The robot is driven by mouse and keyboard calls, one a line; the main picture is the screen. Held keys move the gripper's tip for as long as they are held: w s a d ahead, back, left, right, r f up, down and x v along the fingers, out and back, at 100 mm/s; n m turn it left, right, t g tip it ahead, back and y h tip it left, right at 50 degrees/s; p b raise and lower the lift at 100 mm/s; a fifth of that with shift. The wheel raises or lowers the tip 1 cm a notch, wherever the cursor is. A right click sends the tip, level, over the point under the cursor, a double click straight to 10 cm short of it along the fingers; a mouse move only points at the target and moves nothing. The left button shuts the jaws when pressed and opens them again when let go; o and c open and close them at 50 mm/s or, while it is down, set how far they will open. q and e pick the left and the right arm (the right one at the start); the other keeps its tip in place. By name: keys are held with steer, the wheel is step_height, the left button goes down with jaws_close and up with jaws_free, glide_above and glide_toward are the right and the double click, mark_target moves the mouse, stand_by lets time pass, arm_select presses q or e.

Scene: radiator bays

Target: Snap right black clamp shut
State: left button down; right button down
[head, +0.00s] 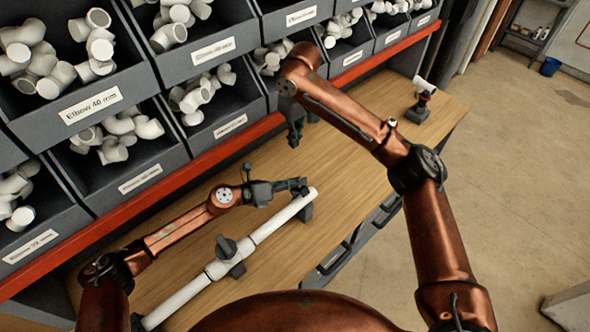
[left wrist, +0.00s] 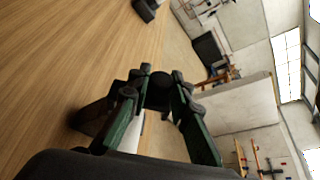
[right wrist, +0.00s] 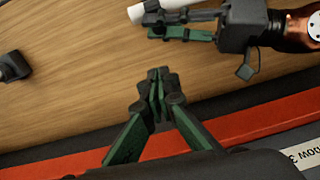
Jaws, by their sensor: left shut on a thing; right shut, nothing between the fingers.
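The white pipe (head: 192,288) lies along the bench. The right black clamp (head: 306,212) is at its far right end, partly hidden by the pipe. My left gripper (head: 300,187) is at this end, its fingers shut on a dark part that seems to be this clamp. In the left wrist view a dark piece (left wrist: 160,93) sits between the fingers; whether the clamp is fully closed cannot be told. Another black clamp (head: 232,262) is around the pipe's middle, with a part sticking up. My right gripper (right wrist: 158,92) is shut and empty, above the bench near the bins.
Grey bins of white fittings (head: 150,150) line the back above a red rail (head: 215,148). A black stand with a red and white tool (head: 419,108) is at the bench's far end. The wooden bench top (head: 345,165) is clear between it and the pipe.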

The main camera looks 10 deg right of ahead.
arm_select(q)
steer(key=shift+w+d+r, duration=0.1)
steer(key=shift+w+r, duration=0.05)
steer(key=shift+r, duration=0.2)
arm_select(e)
steer(key=f, duration=0.4)
steer(key=s+f, duration=0.1)
steer(key=f, duration=0.6)
steer(key=shift+s+a+f, duration=0.2)
steer(key=shift+s+f, duration=0.1)
steer(key=shift+s, duration=0.05)
steer(key=shift+s+d+f, duration=0.15)
steer(key=shift+s+f, duration=0.15)
steer(key=shift+f, duration=0.1)
steer(key=shift+d, duration=0.1)
